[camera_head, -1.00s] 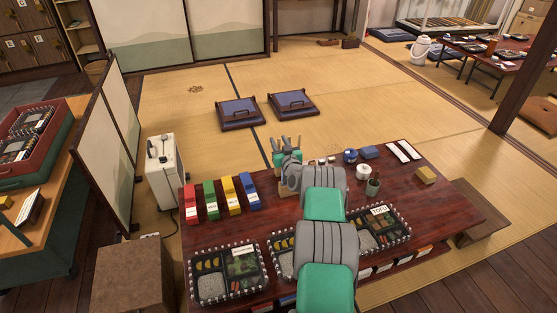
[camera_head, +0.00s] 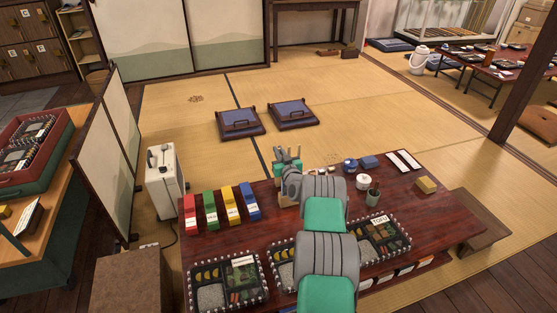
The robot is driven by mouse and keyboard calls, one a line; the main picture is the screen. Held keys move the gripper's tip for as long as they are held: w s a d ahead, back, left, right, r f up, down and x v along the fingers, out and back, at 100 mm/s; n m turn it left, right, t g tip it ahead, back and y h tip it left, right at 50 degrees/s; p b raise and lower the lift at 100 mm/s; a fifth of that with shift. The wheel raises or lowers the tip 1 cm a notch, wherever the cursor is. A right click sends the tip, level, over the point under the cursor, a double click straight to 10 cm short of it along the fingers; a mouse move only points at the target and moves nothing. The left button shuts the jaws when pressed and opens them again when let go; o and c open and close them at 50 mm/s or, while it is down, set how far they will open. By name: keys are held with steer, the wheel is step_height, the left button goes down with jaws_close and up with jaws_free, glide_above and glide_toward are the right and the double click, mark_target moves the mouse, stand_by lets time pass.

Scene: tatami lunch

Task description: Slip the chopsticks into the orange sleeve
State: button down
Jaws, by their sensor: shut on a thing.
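My gripper (camera_head: 287,161) is over the far edge of the dark red low table (camera_head: 225,235), left of its middle. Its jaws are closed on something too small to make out. The chopsticks cannot be told apart at this size. A tan wooden piece (camera_head: 286,197) shows just under the gripper; I cannot tell whether the two touch. I cannot pick out the orange sleeve for sure. Orange and white packets (camera_head: 404,268) show below the table's front edge. My arm hides part of the table's middle.
Red (camera_head: 190,213), green (camera_head: 210,210), yellow (camera_head: 230,206) and blue (camera_head: 249,202) holders stand at left. Bento trays (camera_head: 227,283) line the front. Bare table lies at far right.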

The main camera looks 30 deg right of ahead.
step_height(320, 180, up, 18)
steer(key=p, duration=0.5)
steer(key=shift+p, duration=0.3)
steer(key=shift+r, duration=0.1)
steer(key=s+d+f+b, duration=0.1)
steer(key=s+d, duration=0.2)
steer(key=s, duration=0.4)
steer(key=s+d+f+b, duration=0.1)
steer(key=s+d+b, duration=0.1)
steer(key=s+d, duration=0.2)
steer(key=shift+s+f, duration=0.15)
steer(key=shift+s, duration=1.45)
steer(key=shift+f+b, duration=0.45)
steer(key=shift+b, duration=1.2)
steer(key=shift+f, duration=0.1)
